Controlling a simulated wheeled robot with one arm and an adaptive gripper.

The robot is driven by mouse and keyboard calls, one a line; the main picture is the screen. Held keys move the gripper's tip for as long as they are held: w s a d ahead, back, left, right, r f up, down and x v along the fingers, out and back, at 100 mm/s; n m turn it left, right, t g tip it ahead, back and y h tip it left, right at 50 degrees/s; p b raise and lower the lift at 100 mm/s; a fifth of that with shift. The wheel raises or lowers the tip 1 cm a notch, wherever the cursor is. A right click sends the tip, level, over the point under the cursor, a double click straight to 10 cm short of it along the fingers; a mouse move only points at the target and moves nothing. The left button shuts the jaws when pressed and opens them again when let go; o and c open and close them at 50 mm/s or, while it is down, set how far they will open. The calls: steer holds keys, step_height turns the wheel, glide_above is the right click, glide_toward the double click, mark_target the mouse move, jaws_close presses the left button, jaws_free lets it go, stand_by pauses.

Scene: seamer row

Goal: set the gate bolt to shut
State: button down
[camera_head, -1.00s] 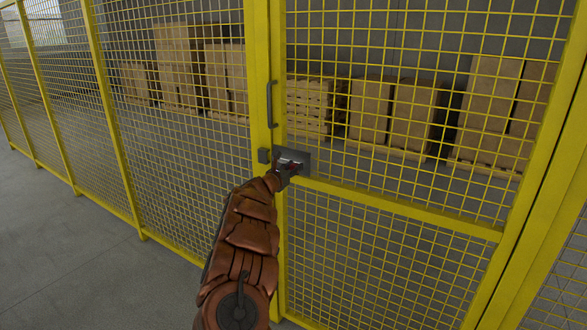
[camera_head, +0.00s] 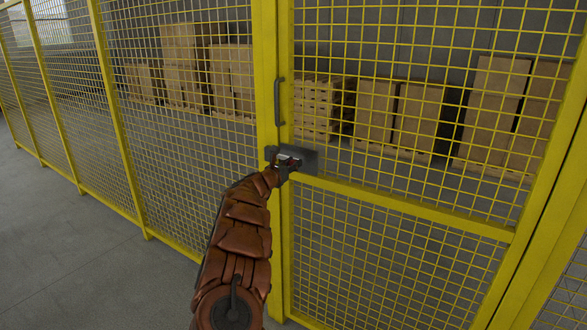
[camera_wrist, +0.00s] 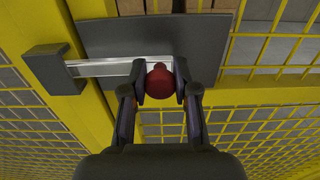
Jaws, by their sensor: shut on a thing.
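The gate bolt is a bright silver bar (camera_wrist: 100,68) lying across a dark grey plate (camera_wrist: 190,42) on the yellow gate. Its left end reaches the dark grey keeper block (camera_wrist: 52,70) on the post and appears to enter it; the tip is hidden. The bolt's red round knob (camera_wrist: 160,82) sits between the two fingers of my gripper (camera_wrist: 160,92), which is shut on it. In the head view my gripper (camera_head: 284,168) is at the plate (camera_head: 308,160), just right of the keeper (camera_head: 270,153), and covers part of the bolt.
The yellow mesh gate (camera_head: 400,210) and fence (camera_head: 170,130) stand upright ahead. A grey vertical handle (camera_head: 278,102) is on the frame above the bolt. Cartons (camera_head: 375,110) on pallets stand behind the mesh. The grey floor (camera_head: 80,250) at left is clear.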

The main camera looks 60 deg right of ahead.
steer(key=shift+w+d, duration=0.1)
steer(key=shift+w, duration=0.75)
steer(key=c, duration=0.9)
jaws_free()
steer(key=shift+a, duration=0.25)
steer(key=shift+s+a, duration=0.2)
steer(key=shift+a, duration=5.7)
